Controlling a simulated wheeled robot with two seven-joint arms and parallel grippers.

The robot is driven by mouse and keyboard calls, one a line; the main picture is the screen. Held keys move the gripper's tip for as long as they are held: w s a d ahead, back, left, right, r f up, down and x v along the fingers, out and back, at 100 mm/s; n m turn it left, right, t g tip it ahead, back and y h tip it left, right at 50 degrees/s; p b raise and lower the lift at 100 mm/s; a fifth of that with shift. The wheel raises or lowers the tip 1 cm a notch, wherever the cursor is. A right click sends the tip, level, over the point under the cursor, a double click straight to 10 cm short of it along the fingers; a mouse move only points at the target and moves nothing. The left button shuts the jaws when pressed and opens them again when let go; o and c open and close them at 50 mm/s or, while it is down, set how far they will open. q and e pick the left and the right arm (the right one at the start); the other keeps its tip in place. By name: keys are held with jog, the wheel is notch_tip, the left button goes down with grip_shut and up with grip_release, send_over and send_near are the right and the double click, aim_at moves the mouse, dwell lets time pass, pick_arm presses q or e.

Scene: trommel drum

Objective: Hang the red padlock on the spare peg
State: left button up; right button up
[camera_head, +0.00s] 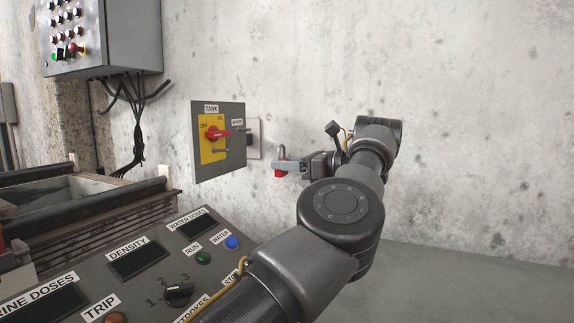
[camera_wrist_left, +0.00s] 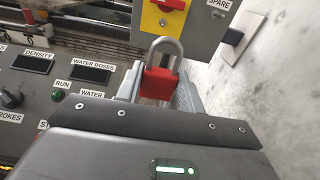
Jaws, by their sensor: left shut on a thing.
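The red padlock (camera_head: 279,173) has a grey metal shackle that points up. My left gripper (camera_head: 288,166) is shut on its body and holds it in the air, right of the TANK panel. In the left wrist view the padlock (camera_wrist_left: 157,86) sits upright between the two fingers, its shackle loop free above. The spare peg (camera_head: 242,130) is a small stub under the SPARE label on the panel's right part. The padlock is apart from the peg, lower and to its right.
The grey TANK panel (camera_head: 234,165) carries a yellow plate with a red switch handle (camera_head: 216,133) and a small pin (camera_head: 220,151) below. A control desk (camera_head: 150,270) with displays and buttons lies lower left. A control box (camera_head: 130,40) with hanging cables is upper left. The concrete wall at right is bare.

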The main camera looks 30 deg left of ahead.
pick_arm(q)
jog(key=shift+r, duration=0.4)
jog(key=shift+d, duration=0.2)
jog(key=shift+w+d+p, duration=0.15)
jog(key=shift+d+p, duration=0.2)
jog(key=shift+d, duration=0.65)
jog(key=shift+w+d+p, duration=0.1)
jog(key=shift+d+p, duration=0.2)
jog(key=shift+d, duration=0.65)
jog(key=shift+d, duration=0.1)
jog(key=shift+d, duration=0.1)
jog(key=shift+w+d+b, duration=0.2)
jog(key=shift+d+b, duration=0.2)
jog(key=shift+d, duration=1.05)
jog(key=shift+w+d+b, duration=0.15)
jog(key=shift+d+b, duration=0.25)
jog(key=shift+d, duration=1.05)
